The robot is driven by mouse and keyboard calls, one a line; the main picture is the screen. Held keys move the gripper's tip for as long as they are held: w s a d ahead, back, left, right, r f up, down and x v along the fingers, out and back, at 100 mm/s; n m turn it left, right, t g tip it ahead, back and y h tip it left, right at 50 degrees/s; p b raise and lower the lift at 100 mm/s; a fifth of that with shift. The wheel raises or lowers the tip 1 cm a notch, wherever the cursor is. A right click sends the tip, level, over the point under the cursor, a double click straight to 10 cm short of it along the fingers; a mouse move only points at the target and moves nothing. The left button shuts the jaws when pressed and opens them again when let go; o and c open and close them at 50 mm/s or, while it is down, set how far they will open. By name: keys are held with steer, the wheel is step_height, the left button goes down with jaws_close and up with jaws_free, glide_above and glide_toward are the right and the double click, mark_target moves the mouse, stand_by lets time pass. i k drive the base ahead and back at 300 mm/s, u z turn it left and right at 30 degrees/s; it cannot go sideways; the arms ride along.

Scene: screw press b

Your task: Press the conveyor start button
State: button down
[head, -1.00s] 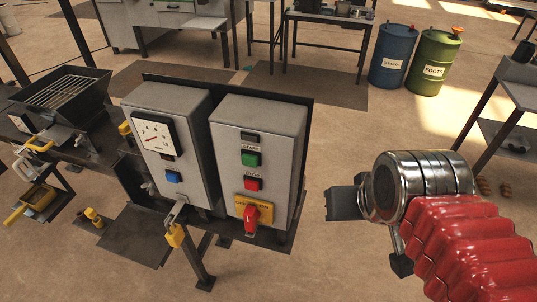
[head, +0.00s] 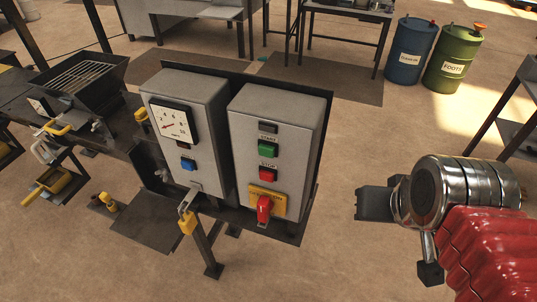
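A grey control box (head: 277,126) stands in the middle of the head view, tilted slightly in the picture. It carries a green button (head: 267,149) under a START label, a red button (head: 268,173) under a STOP label, and a red rotary switch (head: 264,208) on a yellow plate. My gripper (head: 374,203) is to the right of the box, apart from it, with its dark fingers pointing left. The fingers are small and dark, so I cannot tell whether they are open or shut.
A second grey box (head: 186,130) with a gauge, blue button and yellow padlock (head: 187,222) adjoins on the left. A black hopper (head: 82,80) is farther left. Blue (head: 410,50) and green (head: 455,58) drums stand behind. Floor between the box and my gripper is clear.

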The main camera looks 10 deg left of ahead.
mark_target(266, 150)
steer(key=k, duration=1.75)
steer(key=u, duration=1.25)
steer(key=i, duration=1)
steer(key=u, duration=0.05)
